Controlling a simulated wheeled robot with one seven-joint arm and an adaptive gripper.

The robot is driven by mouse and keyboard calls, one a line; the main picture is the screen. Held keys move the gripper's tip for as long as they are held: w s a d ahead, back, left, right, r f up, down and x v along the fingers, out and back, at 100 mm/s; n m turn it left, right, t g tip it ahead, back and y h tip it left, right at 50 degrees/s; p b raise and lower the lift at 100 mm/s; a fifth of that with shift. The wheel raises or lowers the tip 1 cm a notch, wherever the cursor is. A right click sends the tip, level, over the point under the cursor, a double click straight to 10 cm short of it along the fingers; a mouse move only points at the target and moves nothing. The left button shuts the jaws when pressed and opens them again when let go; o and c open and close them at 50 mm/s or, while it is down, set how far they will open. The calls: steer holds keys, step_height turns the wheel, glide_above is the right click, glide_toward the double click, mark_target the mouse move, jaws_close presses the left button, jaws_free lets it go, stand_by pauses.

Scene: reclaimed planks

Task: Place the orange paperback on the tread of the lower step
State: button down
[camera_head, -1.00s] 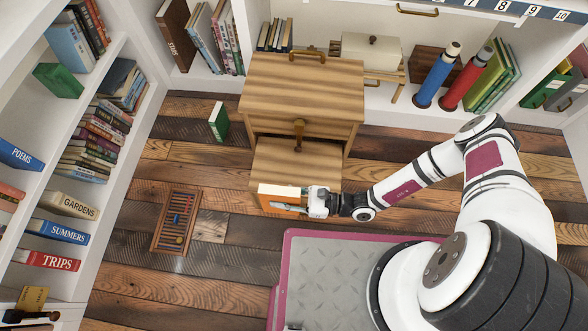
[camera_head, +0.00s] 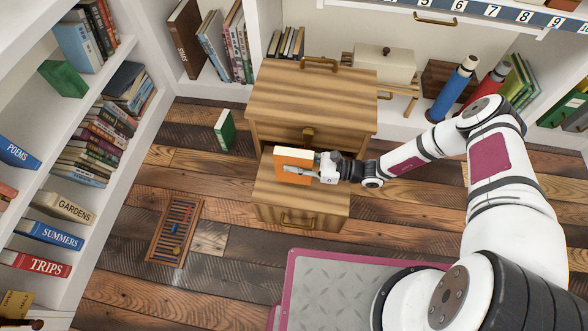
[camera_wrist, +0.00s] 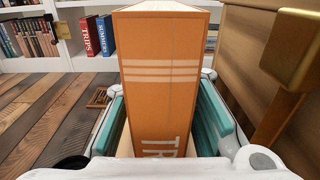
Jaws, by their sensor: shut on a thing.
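The orange paperback (camera_head: 292,168) is upright in my gripper (camera_head: 318,170), over the lower step (camera_head: 302,205) of the wooden step unit. In the wrist view the paperback (camera_wrist: 165,80) stands between the two teal finger pads, its orange spine with pale bands facing the camera. The lower step has a flat wooden tread and a brass handle on its front. The book's lower edge is near the tread; I cannot tell whether it touches. The taller upper step (camera_head: 312,95) rises just behind.
A green book (camera_head: 224,130) stands on the floor to the left, and an abacus (camera_head: 175,230) lies nearer. Shelves (camera_head: 110,130) line the left side.

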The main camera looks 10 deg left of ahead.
steer(key=shift+s+f+b, duration=0.15)
steer(key=shift+f+b, duration=0.3)
steer(key=shift+f, duration=1)
steer(key=shift+f, duration=0.1)
steer(key=c, duration=1.3)
jaws_free()
steer(key=shift+f, duration=0.1)
steer(key=shift+r, duration=0.25)
steer(key=d+p, duration=0.1)
steer(key=d, duration=1.1)
steer(key=shift+s+f+p, duration=0.1)
steer(key=shift+s+p, duration=0.1)
steer(key=shift+p, duration=0.2)
